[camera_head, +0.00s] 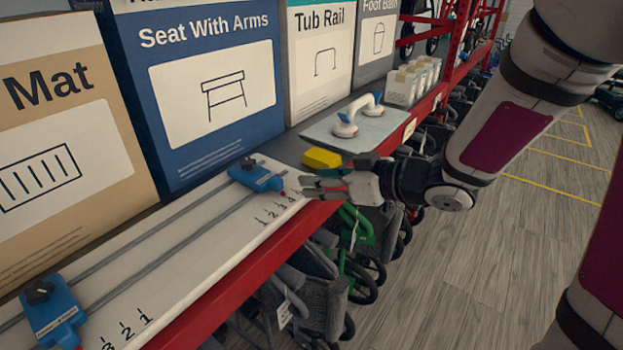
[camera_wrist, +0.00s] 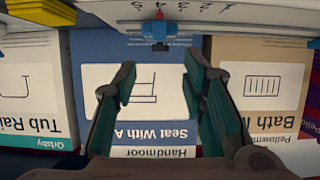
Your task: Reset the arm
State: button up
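My gripper (camera_head: 318,180) is at the front edge of the shelf, beside the far end of a white board (camera_head: 190,240) with two grey rails. In the wrist view my gripper (camera_wrist: 160,78) has its two dark green fingers spread apart with nothing between them. A blue slider with a black knob (camera_head: 256,178) sits on the rails just left of my fingertips, apart from them or nearly so. It also shows in the wrist view (camera_wrist: 155,31), beyond the fingers. A second blue slider (camera_head: 53,314) sits near the scale at the near left.
Boxes, including a blue "Seat With Arms" box (camera_head: 205,90) and a "Mat" box (camera_head: 65,120), line the shelf's back. A yellow block (camera_head: 321,158) and a white suction handle (camera_head: 358,114) lie beyond my gripper. Wheeled aids stand below the red shelf edge (camera_head: 245,277); open floor (camera_head: 470,270) is right.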

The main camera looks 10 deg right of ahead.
jog(key=s+d+r+m+h, duration=0.2)
jog(key=d+r+m+h, duration=0.15)
jog(key=d+h, duration=0.3)
jog(key=s+d+r+m+h, duration=0.2)
jog(key=d+r+h, duration=0.3)
jog(key=d, duration=0.2)
jog(key=s+a+m+g+y, duration=0.1)
jog(key=s+a+g, duration=0.1)
jog(key=s, duration=0.7)
jog(key=s+a+m+g+y, duration=0.1)
jog(key=s+a+m+g, duration=0.1)
jog(key=s, duration=0.8)
jog(key=shift+s+a+r, duration=0.15)
jog(key=shift+s+r, duration=0.05)
jog(key=shift+m, duration=0.25)
